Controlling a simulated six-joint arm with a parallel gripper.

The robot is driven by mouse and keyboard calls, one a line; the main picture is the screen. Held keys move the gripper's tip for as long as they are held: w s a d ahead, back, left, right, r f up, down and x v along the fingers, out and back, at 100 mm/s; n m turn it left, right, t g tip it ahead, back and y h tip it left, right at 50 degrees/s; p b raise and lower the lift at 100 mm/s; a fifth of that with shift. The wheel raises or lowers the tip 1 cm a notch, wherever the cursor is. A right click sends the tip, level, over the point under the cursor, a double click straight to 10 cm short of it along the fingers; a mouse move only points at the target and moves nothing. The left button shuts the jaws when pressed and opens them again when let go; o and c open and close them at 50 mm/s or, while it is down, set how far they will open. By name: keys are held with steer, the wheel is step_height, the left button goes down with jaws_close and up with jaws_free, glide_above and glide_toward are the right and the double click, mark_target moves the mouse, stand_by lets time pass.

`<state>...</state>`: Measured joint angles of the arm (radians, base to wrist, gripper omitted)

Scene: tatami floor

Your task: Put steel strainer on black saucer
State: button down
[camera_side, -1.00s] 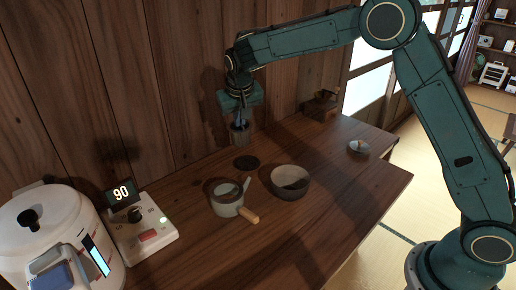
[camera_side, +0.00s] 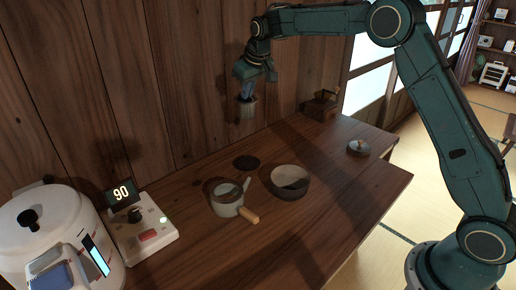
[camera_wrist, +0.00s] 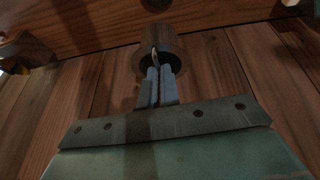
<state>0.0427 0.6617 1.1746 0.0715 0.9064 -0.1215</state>
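The steel strainer (camera_side: 246,107) is a small grey-brown cylinder hanging from my gripper (camera_side: 248,92), in the air in front of the wooden wall. In the wrist view, my gripper (camera_wrist: 158,85) has its fingers nearly together, pinching the near rim of the strainer (camera_wrist: 143,62). The strainer looks slightly tilted, and its inside is dark. The black saucer (camera_side: 246,162) is a flat dark disc on the table, empty, below the strainer and apart from it. A dark shape at the top edge of the wrist view may be the saucer (camera_wrist: 156,4).
A pot with a wooden handle (camera_side: 226,199) and a grey bowl (camera_side: 290,182) stand in front of the saucer. A wooden box (camera_side: 320,106) is near the wall, a small lidded dish (camera_side: 358,148) at right. A scale reading 90 (camera_side: 145,228) and a rice cooker (camera_side: 55,240) are left.

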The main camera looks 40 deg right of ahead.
step_height(320, 180, down, 14)
stand_by(0.4)
steer(key=shift+f, duration=2.15)
steer(key=c, duration=1.6)
jaws_free()
steer(key=shift+f, duration=0.1)
steer(key=shift+v, duration=6.15)
